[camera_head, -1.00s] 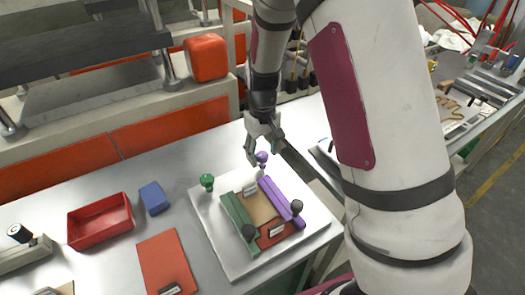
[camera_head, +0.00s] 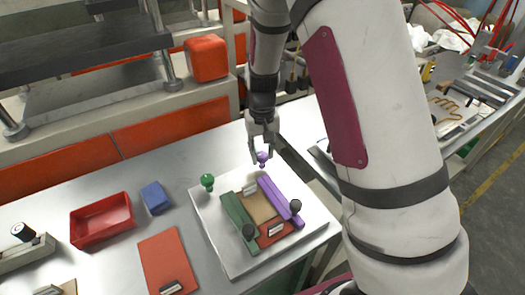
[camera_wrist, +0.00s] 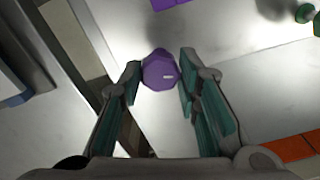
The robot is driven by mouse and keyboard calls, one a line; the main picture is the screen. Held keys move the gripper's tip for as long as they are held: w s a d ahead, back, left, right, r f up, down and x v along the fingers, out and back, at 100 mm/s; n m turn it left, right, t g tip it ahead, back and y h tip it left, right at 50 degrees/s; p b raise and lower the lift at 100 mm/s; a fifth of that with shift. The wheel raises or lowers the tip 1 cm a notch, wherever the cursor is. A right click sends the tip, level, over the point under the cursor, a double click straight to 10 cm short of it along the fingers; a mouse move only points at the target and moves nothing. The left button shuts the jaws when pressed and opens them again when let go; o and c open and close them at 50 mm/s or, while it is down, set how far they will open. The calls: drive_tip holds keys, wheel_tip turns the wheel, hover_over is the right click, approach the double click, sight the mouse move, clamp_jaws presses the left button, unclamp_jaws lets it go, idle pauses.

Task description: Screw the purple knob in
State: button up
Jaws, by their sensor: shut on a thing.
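The purple knob (camera_head: 262,157) stands at the back corner of the white plate (camera_head: 236,262), behind the purple bar (camera_head: 274,199). My gripper (camera_head: 261,151) points down over it, with a finger on each side. In the wrist view the round, faceted purple knob (camera_wrist: 159,71) sits between the fingertips of my gripper (camera_wrist: 160,78), which are closed against its sides. A small light mark shows on the knob's top. The knob's stem and its seat in the plate are hidden.

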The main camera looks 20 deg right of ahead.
sight(262, 154)
drive_tip(key=m+p, duration=0.1)
drive_tip(key=m, duration=0.6)
drive_tip(key=shift+r+p, duration=0.1)
drive_tip(key=shift+p, duration=0.2)
drive_tip(key=m, duration=0.3)
drive_tip(key=shift+m+p, duration=0.35)
drive_tip(key=shift+m, duration=0.05)
drive_tip(key=shift+w+m, duration=0.1)
drive_tip(key=shift+m, duration=1.5)
drive_tip(key=o, duration=1.1)
drive_tip(key=shift+o, duration=0.2)
wheel_tip(262, 154, up, 12)
